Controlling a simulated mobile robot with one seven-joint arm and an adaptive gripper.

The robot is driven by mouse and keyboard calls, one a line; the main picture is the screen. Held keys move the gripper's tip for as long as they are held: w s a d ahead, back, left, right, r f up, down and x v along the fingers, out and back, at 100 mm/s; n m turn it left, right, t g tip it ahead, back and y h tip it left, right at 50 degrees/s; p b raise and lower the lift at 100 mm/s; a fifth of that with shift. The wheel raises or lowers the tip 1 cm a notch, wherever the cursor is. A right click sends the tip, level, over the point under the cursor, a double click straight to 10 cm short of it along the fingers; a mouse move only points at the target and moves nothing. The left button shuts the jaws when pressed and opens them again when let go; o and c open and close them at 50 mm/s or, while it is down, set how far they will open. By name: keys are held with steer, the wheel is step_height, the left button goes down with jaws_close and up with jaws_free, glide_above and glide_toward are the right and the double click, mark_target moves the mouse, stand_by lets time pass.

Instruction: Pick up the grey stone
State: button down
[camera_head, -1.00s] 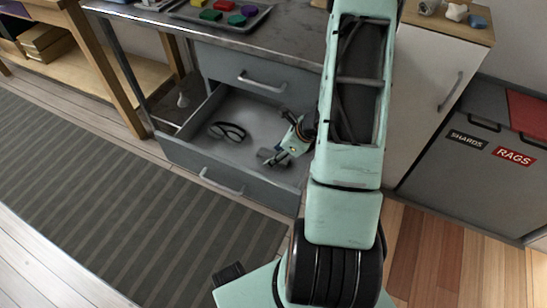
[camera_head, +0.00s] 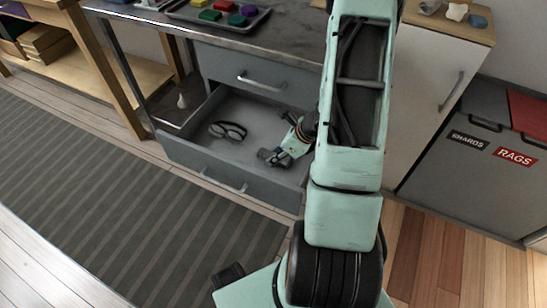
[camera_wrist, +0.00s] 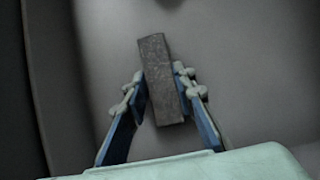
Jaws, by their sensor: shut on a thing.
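The grey stone (camera_wrist: 158,62) is a dark, speckled oblong block, seen in the wrist view between the two fingers of my gripper (camera_wrist: 163,84). The fingers are shut on its sides, with its far end reaching past the fingertips. In the head view my gripper (camera_head: 272,157) points down into the right part of the open grey drawer (camera_head: 205,163). The stone is too small and dark there to tell clearly from the fingertips. I cannot tell whether the stone still touches the drawer floor.
Dark-rimmed glasses (camera_head: 228,130) lie in the drawer, left of my gripper. A shut drawer (camera_head: 258,80) is above, under the worktop with a tray (camera_head: 262,18) of coloured blocks. Bins (camera_head: 470,160) stand at the right. A striped mat (camera_head: 110,190) covers the floor at left.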

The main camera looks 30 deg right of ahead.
steer(key=shift+r+p, duration=0.5)
steer(key=shift+p, duration=0.15)
step_height(320, 180, up, 9)
steer(key=p, duration=0.4)
steer(key=w+a+r+n+g+y, duration=0.1)
steer(key=w+a+r+n+g, duration=0.3)
steer(key=a+n, duration=0.3)
steer(key=w+a+r+n+g+y, duration=0.1)
steer(key=w+a+r+n+g, duration=0.15)
steer(key=a+r+n, duration=0.45)
steer(key=s+r+n+g+h, duration=0.1)
steer(key=r+n+g+h, duration=0.1)
steer(key=r+n, duration=0.3)
steer(key=s+d+r+n+g+h, duration=0.1)
steer(key=s+r+n+g+h, duration=0.1)
steer(key=r+n, duration=0.3)
steer(key=n+h, duration=0.1)
steer(key=n, duration=0.3)
steer(key=shift+s+n+h, duration=0.15)
steer(key=shift+n+h, duration=0.15)
steer(key=shift+h, duration=0.1)
